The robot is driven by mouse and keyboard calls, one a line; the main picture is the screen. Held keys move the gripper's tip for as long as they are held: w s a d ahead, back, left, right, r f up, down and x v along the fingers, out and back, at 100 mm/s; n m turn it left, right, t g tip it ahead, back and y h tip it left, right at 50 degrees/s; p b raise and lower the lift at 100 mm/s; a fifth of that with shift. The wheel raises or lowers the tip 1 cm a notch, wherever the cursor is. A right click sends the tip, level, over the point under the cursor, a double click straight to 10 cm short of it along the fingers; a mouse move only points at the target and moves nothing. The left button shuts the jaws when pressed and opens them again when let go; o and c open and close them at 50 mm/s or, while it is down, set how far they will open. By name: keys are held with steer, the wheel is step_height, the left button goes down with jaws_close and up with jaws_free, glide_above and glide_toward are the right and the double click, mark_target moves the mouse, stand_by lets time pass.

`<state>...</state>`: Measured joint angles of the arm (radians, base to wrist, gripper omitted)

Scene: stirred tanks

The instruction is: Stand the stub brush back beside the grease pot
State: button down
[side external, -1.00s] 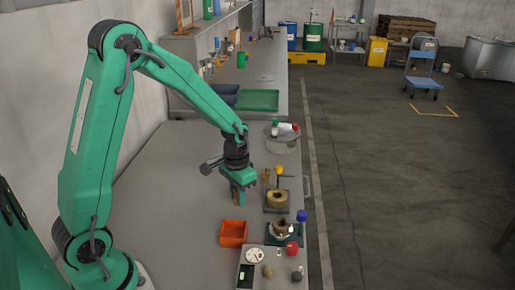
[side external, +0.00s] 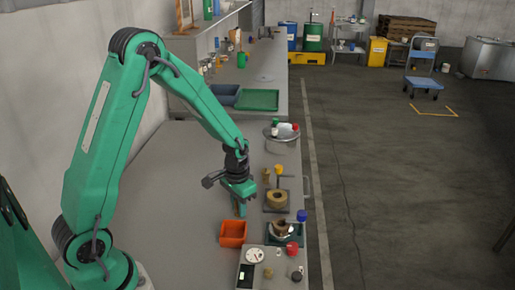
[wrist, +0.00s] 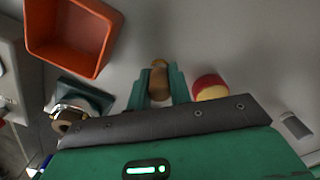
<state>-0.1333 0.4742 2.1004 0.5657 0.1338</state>
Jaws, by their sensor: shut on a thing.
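My gripper (wrist: 158,88) is shut on a short brown piece with a tan end, apparently the stub brush (wrist: 159,78), held between the two green fingers in the wrist view. A round pot with a red rim and cream side (wrist: 210,88) stands just right of the fingers there, apart from them; it may be the grease pot, but I cannot be sure. In the side view my gripper (side external: 240,210) points down low over the bench, and its fingers and body hide the held piece and that pot. I cannot tell whether the held piece touches the bench.
An orange bin (side external: 233,234) is close to the gripper, toward the side camera; it also shows in the wrist view (wrist: 70,68). To the right stand a tan ring on a dark plate (side external: 277,199) and a green-based fixture (side external: 284,230). Bare bench (side external: 170,190) lies left.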

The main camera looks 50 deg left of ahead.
steer(key=c, duration=1.3)
jaws_free()
steer(key=shift+r, duration=0.15)
step_height(320, 180, up, 12)
steer(key=shift+f, duration=0.15)
steer(key=shift+r, duration=0.25)
